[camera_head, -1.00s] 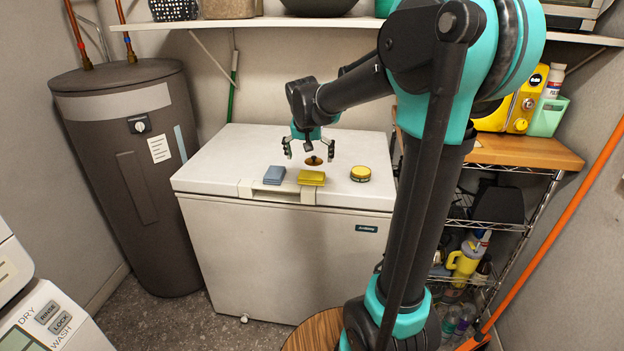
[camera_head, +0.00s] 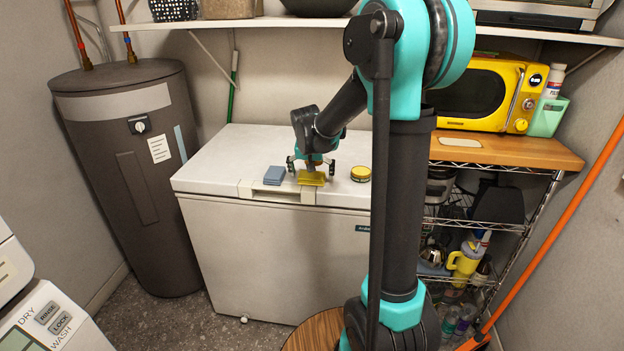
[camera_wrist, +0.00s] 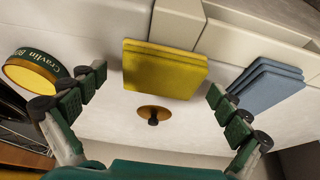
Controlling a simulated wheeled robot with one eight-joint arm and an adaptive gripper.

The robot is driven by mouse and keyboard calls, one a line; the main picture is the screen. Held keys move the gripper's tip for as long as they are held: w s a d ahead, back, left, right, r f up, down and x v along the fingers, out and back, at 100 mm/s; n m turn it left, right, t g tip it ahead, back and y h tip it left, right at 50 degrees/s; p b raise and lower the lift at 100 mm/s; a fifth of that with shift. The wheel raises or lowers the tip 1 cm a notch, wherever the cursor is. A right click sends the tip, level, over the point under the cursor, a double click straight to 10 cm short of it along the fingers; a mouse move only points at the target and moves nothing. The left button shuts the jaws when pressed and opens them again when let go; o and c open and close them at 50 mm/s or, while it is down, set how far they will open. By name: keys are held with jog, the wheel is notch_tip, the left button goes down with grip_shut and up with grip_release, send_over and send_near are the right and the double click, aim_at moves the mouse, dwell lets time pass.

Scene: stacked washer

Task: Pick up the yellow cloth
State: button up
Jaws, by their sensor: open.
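The yellow cloth (camera_head: 311,179) is a flat folded square near the front edge of the white chest freezer lid (camera_head: 240,150). It also shows in the wrist view (camera_wrist: 163,70), centred between and a little beyond my fingertips. My gripper (camera_head: 312,171) is open and empty, with its fingers spread to either side of the cloth. In the wrist view, the two green-padded fingers (camera_wrist: 155,86) stand apart from the cloth. In the head view, the gripper partly covers the cloth's back edge.
A folded blue cloth (camera_head: 274,175) lies left of the yellow one. A round yellow tin (camera_head: 361,174) stands to its right. A shelf (camera_head: 330,22) hangs above the freezer.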

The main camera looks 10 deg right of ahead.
jog(key=shift+c, duration=0.5)
jog(key=c, duration=1.1)
jog(key=shift+o, duration=0.2)
jog(key=shift+r, duration=0.15)
